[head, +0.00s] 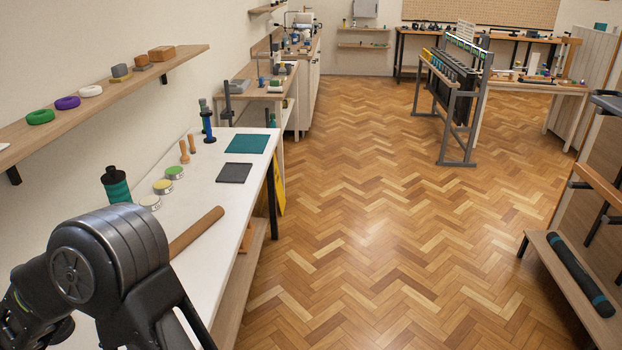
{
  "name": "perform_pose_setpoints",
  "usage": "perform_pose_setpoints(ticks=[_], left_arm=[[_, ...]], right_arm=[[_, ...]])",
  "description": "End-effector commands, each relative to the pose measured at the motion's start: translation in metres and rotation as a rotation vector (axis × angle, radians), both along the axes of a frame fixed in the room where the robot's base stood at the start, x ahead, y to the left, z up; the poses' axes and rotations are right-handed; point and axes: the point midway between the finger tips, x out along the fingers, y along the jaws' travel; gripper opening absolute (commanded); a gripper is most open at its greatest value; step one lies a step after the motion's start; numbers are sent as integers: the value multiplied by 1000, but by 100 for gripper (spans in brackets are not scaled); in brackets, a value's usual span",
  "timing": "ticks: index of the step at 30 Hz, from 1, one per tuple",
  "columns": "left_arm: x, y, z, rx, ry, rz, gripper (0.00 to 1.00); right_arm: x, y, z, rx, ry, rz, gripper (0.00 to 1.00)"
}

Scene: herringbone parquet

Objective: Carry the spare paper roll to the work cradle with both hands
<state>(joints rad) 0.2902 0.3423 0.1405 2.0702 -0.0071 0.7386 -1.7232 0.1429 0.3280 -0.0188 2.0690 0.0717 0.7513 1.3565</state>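A brown cylinder (196,232), which looks like a paper roll, lies slantwise on the white worktop at the left; its near end is hidden behind my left arm. A dark roll with teal bands (580,272) lies on a low wooden shelf at the right; I cannot tell whether either is the spare roll. I cannot make out the work cradle for certain. My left arm fills the lower left corner, and its gripper is out of frame. My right arm and gripper are not in view.
The white worktop (205,190) also holds small tins, a green-and-black bottle (116,185), a teal mat (247,144) and a dark mat (234,173). A wall shelf (108,92) hangs above it. A grey rack (455,95) stands farther back. The middle parquet is clear.

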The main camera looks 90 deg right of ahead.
Motion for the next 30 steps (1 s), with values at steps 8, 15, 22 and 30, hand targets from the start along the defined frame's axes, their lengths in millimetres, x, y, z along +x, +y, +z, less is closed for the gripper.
perform_pose_setpoints(ticks=[8, 15, 22, 30], left_arm=[[0, 0, 0, 0, 0, 1, 85], [0, 0, 0, 0, 0, 0, 91], [0, 0, -1, 0, 1, 0, 91], [0, 0, 0, 0, 0, 0, 91]], right_arm=[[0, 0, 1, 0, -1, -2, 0], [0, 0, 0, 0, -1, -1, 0], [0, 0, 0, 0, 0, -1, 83], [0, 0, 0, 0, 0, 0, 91]])
